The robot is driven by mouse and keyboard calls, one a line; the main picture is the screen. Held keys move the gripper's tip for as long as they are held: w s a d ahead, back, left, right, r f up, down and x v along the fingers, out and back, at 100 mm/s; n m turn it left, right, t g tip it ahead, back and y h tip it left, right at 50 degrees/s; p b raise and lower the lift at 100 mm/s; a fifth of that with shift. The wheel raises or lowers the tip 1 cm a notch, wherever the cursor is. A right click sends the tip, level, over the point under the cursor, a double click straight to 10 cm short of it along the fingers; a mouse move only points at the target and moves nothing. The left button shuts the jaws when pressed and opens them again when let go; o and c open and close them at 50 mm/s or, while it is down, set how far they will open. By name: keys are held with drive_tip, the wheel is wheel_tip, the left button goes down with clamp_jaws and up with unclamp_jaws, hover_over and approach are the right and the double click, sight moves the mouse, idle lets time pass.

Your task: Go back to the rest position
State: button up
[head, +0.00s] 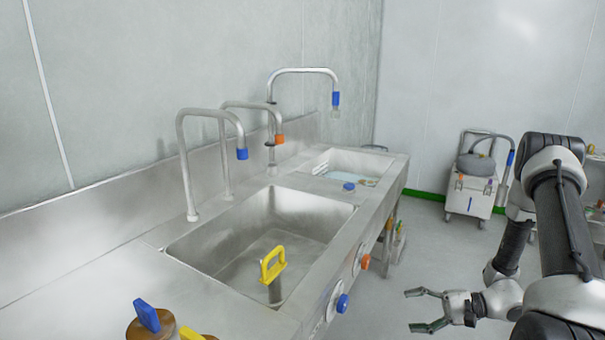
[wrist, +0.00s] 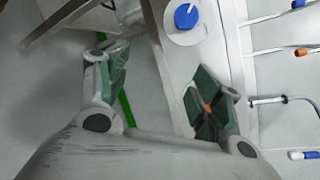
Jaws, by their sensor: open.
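My gripper (head: 428,310) is at the lower right of the head view, to the right of the sink bench and over the floor. Its two fingers are spread apart with nothing between them. In the wrist view my gripper (wrist: 160,95) also shows open and empty, with green finger pads. The bench front with a blue knob (wrist: 186,16) lies beyond the fingers there. My arm comes in from the right side of the head view.
A steel sink bench (head: 335,262) runs along the left wall, with a yellow-handled thing (head: 272,265) in the near basin. Blue (head: 342,303) and orange (head: 365,262) knobs stick out of its front. A wheeled cart (head: 472,190) stands at the back right. Floor between looks clear.

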drive_tip(key=s+d+r+n+g+h, duration=0.2)
drive_tip(key=s+d+r+g+h, duration=0.25)
drive_tip(key=r, duration=0.45)
drive_tip(key=s+d+r+n+g+h, duration=0.25)
drive_tip(key=s+r+h, duration=0.35)
drive_tip(key=s+r, duration=0.3)
drive_tip(key=s+r+n+t+h, duration=0.2)
drive_tip(key=r+t, duration=0.2)
drive_tip(key=r, duration=0.5)
drive_tip(key=s+a+r+n+t+h, duration=0.1)
drive_tip(key=s+r+n+t+h, duration=0.1)
drive_tip(key=r, duration=0.7)
drive_tip(key=n+t, duration=0.1)
drive_tip(key=t, duration=0.1)
drive_tip(key=shift+r+t+h, duration=0.15)
drive_tip(key=shift+t+h, duration=0.2)
drive_tip(key=shift+t, duration=0.05)
drive_tip(key=shift+a, duration=0.1)
